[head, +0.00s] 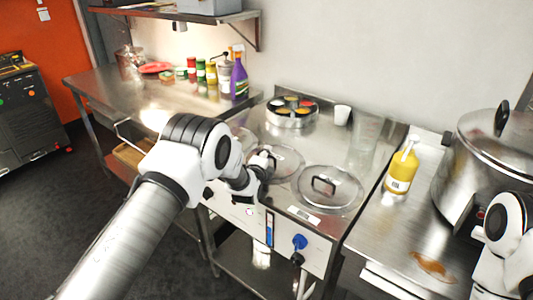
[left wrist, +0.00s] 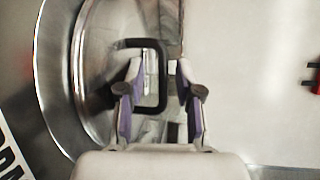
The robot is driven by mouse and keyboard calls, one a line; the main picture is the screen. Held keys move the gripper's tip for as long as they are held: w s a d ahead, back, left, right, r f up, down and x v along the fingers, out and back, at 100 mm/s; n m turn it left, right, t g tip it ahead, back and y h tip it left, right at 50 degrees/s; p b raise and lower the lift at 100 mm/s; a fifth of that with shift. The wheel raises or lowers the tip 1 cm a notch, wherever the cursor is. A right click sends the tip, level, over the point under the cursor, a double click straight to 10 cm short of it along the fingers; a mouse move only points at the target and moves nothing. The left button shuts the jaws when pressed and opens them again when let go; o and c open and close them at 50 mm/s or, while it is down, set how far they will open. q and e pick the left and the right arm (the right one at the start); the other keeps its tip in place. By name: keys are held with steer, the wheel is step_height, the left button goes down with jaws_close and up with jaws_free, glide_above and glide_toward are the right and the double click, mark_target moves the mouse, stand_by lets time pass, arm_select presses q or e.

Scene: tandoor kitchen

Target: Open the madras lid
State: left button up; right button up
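Round lids with black loop handles sit in the steel counter in the head view: a right lid (head: 345,192), a middle lid (head: 290,163) and one partly hidden behind my left arm. My left gripper (head: 268,160) is at the middle lid's handle, pointing down. In the left wrist view, my left gripper (left wrist: 158,72) is open, with the black handle (left wrist: 150,43) reaching between its fingers. The lid's steel rim (left wrist: 78,85) lies to the left. A label (left wrist: 12,160) is cut off, so I cannot tell which lid is madras. My right gripper is out of view.
A round spice tin (head: 291,112) and a white cup (head: 342,115) stand behind the lids. A yellow bottle (head: 401,172) and a large steel pot (head: 455,165) stand to the right. A purple spray bottle (head: 239,80) is at back left.

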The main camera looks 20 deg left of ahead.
arm_select(q)
steer(key=shift+w+f, duration=0.15)
steer(key=shift+w, duration=0.25)
steer(key=shift+s+r, duration=0.15)
steer(key=shift+r, duration=0.1)
steer(key=shift+f, duration=0.1)
jaws_close()
steer(key=shift+r, duration=0.2)
